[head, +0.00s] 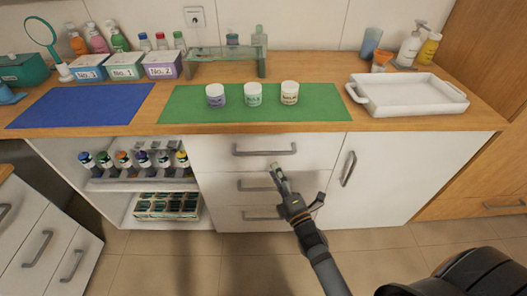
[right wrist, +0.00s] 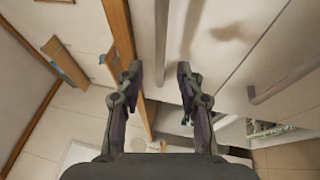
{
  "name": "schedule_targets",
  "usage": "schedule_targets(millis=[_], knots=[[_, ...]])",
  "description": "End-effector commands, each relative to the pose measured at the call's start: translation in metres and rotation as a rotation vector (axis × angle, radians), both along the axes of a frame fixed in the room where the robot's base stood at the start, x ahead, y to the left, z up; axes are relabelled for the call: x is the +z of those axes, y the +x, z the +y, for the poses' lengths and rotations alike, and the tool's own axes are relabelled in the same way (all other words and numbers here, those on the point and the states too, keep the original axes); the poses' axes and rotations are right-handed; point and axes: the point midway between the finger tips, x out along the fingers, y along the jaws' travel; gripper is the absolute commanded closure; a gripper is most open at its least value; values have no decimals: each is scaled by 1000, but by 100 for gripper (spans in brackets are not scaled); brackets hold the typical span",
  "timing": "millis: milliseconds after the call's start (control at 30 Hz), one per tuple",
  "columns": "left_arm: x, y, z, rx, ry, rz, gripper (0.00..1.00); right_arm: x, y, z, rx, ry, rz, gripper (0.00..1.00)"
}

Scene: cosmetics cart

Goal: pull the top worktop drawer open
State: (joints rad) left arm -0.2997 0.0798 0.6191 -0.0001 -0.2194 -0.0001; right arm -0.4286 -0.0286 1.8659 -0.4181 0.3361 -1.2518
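The top worktop drawer (head: 215,153) is a white front under the wooden worktop, flush with the cabinet. Its grey bar handle (head: 264,150) is horizontal. My right gripper (head: 276,172) is in front of the drawers, just below this handle in the head view. In the right wrist view my right gripper (right wrist: 160,75) is open. The handle bar (right wrist: 161,40) shows between its two fingers, with a gap on each side; how deep it sits between them is hard to tell. My left gripper is not in view.
Lower drawer handles (head: 254,186) are beneath. A cupboard door (head: 375,185) is to the right and open shelves (head: 150,185) to the left. On the worktop, jars (head: 253,95) stand on a green mat (head: 185,108), beside a white tray (head: 415,110). The floor in front is clear.

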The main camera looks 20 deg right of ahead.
Motion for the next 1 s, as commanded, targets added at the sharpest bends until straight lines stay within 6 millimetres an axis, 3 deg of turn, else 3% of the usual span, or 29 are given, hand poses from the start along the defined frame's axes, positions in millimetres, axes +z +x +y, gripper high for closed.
schedule_targets(millis=[200, 333, 500, 767, 1000], knots=[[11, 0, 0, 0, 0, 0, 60, 12, 48, 6, 0, 2, -2, 63], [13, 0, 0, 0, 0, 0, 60, 14, 69, 8, 0, 3, -1, 63], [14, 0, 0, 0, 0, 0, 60, 15, 81, 10, -1, 3, 1, 63], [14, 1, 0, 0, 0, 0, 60, 15, 82, 10, -1, 3, 2, 63], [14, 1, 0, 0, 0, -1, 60, 15, 82, 10, -1, 3, 1, 95]])
